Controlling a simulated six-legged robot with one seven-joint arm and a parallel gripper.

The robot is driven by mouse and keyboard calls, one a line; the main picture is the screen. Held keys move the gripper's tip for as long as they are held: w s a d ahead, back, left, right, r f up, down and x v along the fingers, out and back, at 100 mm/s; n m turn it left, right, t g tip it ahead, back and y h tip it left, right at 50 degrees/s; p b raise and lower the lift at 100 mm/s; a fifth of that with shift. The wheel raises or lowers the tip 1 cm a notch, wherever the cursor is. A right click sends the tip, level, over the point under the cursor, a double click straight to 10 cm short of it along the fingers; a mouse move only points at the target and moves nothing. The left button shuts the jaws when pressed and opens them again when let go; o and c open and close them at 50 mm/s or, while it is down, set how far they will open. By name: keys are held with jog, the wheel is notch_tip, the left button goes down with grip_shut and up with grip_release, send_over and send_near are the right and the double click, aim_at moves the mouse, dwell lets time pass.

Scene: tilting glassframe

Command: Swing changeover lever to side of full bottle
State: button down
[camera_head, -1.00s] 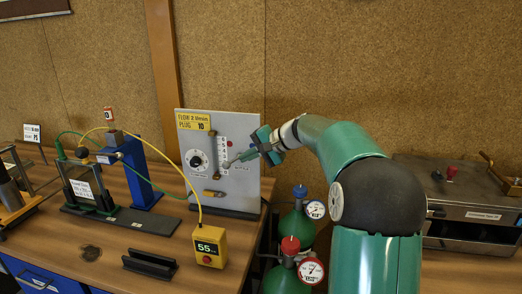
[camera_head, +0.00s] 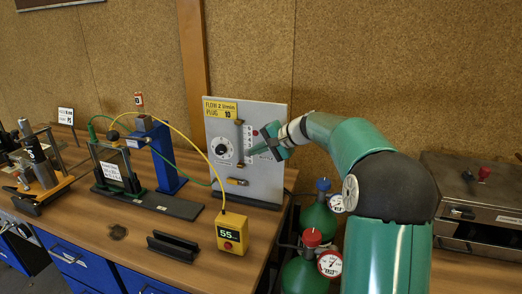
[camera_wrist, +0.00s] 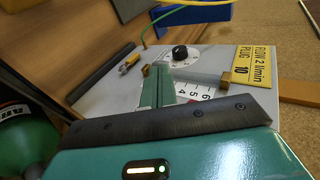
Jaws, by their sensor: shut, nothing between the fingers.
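A grey upright panel (camera_head: 272,115) carries a yellow "FLOW 2 l/min, PLUG 10" label, a black dial (camera_head: 223,148), a flow scale and a small brass lever-like fitting (camera_head: 237,182) low down. The fitting also shows in the wrist view (camera_wrist: 130,62); I cannot tell whether it is the changeover lever. My gripper (camera_head: 250,152) is shut and empty, in front of the panel by the scale. Its green fingers also show in the wrist view (camera_wrist: 158,84), hiding part of the scale. Two green bottles stand right of the panel: blue-capped (camera_head: 318,222) and red-capped (camera_head: 303,277), each with a gauge; their readings are too small.
A yellow box reading 55 (camera_head: 231,233) stands at the bench's front edge, its cable running up to a blue stand (camera_head: 163,165). A black slotted holder (camera_head: 172,247) lies nearby. A metal oven-like box (camera_head: 480,215) is at right.

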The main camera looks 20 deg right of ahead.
jog(key=shift+s+d, duration=0.35)
jog(key=shift+d, duration=0.25)
jog(key=shift+s+r, duration=0.1)
